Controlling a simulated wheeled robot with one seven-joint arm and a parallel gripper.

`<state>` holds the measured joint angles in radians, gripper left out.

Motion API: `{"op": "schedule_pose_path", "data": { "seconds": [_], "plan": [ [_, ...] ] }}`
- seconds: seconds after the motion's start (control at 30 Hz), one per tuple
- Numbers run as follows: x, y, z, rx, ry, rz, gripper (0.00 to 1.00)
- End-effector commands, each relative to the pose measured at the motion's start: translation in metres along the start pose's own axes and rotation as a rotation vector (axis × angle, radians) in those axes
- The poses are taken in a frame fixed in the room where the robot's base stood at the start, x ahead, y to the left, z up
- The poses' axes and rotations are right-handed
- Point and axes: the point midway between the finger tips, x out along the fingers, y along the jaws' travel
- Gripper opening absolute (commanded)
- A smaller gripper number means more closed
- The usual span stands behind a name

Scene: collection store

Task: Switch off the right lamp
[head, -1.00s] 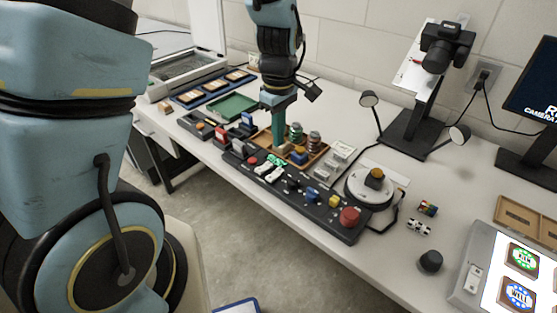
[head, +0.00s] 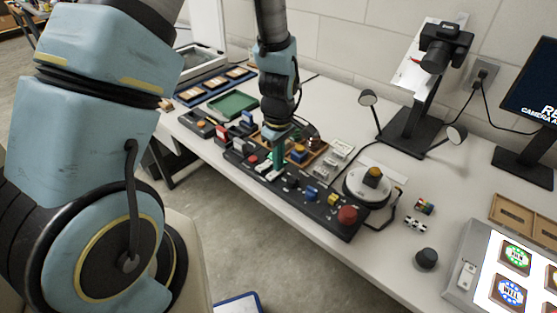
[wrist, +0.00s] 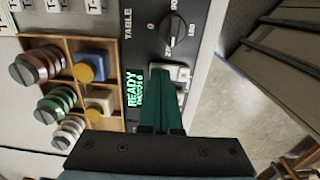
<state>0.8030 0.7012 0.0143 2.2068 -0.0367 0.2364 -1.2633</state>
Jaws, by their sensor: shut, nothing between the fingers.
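The right lamp (head: 457,134) is a small round head on a thin arm at the right of the copy stand. The left lamp (head: 367,98) stands on the other side. The black control panel (head: 325,212) lies along the table's front edge. My gripper (head: 277,168) is shut and empty, its green fingers pointing down at the panel's white rocker switches (head: 272,176). In the wrist view, the gripper tips (wrist: 163,76) overlap a white switch (wrist: 182,74), beside the green READY display (wrist: 134,88). The fingers hide part of the switches. I cannot tell whether they touch.
Beside the panel is a wooden tray (wrist: 70,48) with spools and blocks. The panel also bears a black knob (wrist: 172,28) and a red button (head: 348,215). A turntable (head: 368,188) stands to the right. The floor is open in front.

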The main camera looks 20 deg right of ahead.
Motion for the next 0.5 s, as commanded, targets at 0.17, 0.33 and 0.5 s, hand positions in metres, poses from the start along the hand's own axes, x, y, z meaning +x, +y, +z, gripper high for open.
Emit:
{"op": "schedule_pose_path", "data": {
  "seconds": [0.17,0.33,0.5],
  "plan": [
    [0.013,0.003,0.000,0.002,0.001,-0.001,0.00],
    [0.013,0.004,0.000,0.000,0.000,-0.004,0.00],
    [0.015,0.003,0.001,0.000,-0.001,-0.005,0.00]
  ]
}}
